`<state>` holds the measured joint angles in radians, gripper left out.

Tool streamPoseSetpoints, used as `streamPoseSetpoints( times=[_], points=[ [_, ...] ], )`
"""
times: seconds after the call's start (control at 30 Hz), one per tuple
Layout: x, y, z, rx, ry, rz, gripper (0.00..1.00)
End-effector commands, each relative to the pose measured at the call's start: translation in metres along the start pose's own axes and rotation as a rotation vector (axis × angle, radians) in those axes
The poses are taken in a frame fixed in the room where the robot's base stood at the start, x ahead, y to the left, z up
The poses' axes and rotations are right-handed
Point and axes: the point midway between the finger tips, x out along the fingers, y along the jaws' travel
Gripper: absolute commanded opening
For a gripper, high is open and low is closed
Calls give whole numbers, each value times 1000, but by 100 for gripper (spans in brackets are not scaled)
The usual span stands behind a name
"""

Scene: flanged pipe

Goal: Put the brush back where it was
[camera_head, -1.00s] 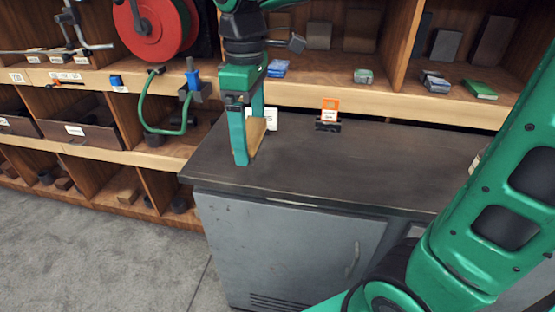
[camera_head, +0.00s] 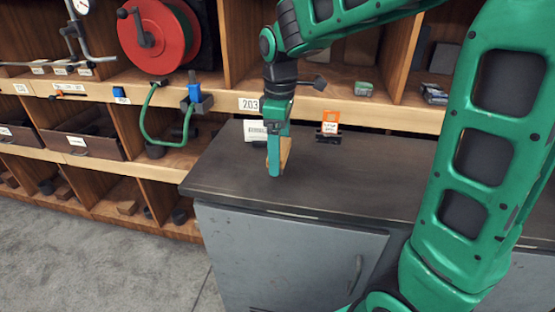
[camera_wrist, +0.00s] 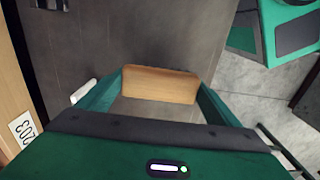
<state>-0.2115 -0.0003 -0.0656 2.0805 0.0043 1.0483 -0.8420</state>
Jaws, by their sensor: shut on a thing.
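My gripper (camera_head: 276,160) is over the left part of the dark bench top (camera_head: 230,165). It is shut on a wooden piece, the brush (camera_head: 286,148), whose tan side shows beside the green finger. In the wrist view the brush (camera_wrist: 160,84) is a plain wooden block held between the two green fingers. Its bristles cannot be made out. Whether its lower edge touches the bench top cannot be told.
A white label card (camera_head: 256,131) stands behind my gripper, and an orange-and-white card in a dark holder (camera_head: 329,126) stands to its right. Shelves with a red hose reel (camera_head: 160,37) rise behind. The bench top's front left is clear.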

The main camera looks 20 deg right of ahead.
Motion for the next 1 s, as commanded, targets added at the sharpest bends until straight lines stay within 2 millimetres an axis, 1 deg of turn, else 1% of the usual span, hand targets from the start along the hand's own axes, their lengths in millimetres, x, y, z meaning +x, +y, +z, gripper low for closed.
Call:
streamPoseSetpoints(
  times=[0.03,0.1,0.2,0.6,0.63,0.67,0.7,0.9,1.0],
  points=[
    [9,-1,0,0,-3,-3,65],
    [18,-1,0,0,-3,-3,65],
    [28,-1,0,0,-2,-3,65],
    [33,0,1,2,-1,-1,65],
    [33,0,1,2,-1,-1,90],
    [33,0,1,2,-1,-1,97],
    [33,0,1,2,-1,-1,100],
    [32,0,1,2,-1,-1,100],
    [29,0,1,2,0,0,100]
  ],
)
